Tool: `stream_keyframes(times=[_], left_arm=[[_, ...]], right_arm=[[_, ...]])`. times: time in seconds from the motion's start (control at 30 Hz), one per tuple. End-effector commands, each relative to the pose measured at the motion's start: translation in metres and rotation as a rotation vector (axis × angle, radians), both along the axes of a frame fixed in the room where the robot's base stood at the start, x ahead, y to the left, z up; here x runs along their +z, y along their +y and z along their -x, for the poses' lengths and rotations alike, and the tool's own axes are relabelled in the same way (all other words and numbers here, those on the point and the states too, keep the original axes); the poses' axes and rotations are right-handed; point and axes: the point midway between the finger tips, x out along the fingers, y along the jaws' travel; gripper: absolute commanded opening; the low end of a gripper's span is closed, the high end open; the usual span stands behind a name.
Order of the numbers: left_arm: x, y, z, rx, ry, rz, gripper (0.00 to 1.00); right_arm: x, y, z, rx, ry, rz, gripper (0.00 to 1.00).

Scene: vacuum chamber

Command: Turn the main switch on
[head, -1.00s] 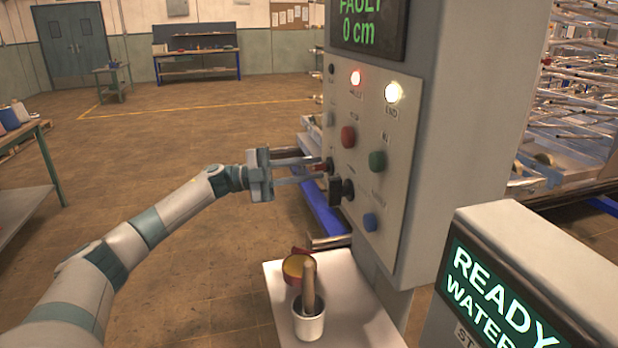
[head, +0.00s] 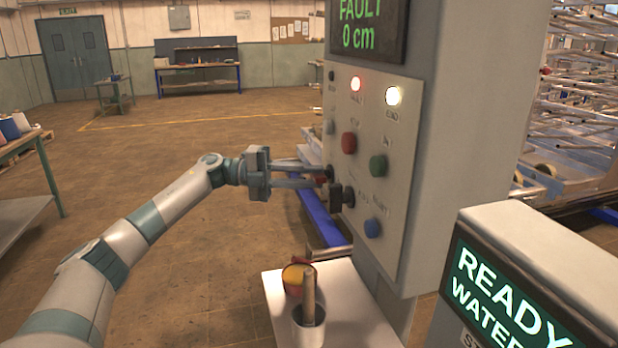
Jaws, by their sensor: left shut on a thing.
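A black selector knob (head: 342,197) sits just right of and below the fingertips. My right gripper is not in view.
A display (head: 366,28) above the panel reads FAULT 0 cm. Red (head: 349,143), green (head: 378,165) and blue (head: 372,228) buttons are on the panel. Below, a white shelf (head: 345,300) holds a cup (head: 308,333) and a yellow-topped pot. A READY screen (head: 515,300) stands at lower right.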

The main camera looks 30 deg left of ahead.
Motion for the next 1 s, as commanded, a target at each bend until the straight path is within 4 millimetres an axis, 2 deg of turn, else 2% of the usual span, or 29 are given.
stream_keyframes(times=[0.17, 0.2, 0.23, 0.27, 0.67, 0.87, 1.0], left_arm=[[-0.001, 0.000, 0.000, -0.001, 0.002, -0.001, 0.00], [-0.001, 0.000, 0.000, -0.001, 0.002, -0.001, 0.23], [-0.001, 0.000, 0.000, -0.001, 0.002, -0.001, 0.30], [-0.001, 0.000, 0.000, -0.001, 0.002, -0.001, 0.31], [-0.001, 0.003, 0.001, 0.000, 0.001, 0.000, 0.31], [-0.002, 0.017, 0.008, 0.002, 0.001, 0.000, 0.31], [-0.003, 0.037, 0.018, 0.003, 0.002, 0.000, 0.31]], right_arm=[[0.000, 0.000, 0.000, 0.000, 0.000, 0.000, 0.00], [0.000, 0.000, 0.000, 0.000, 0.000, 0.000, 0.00], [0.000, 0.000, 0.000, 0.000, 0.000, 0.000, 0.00], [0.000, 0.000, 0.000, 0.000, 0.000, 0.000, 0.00], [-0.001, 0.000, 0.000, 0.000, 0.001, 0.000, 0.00], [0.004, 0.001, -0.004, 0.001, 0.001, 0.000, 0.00], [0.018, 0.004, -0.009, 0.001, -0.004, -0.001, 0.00]])
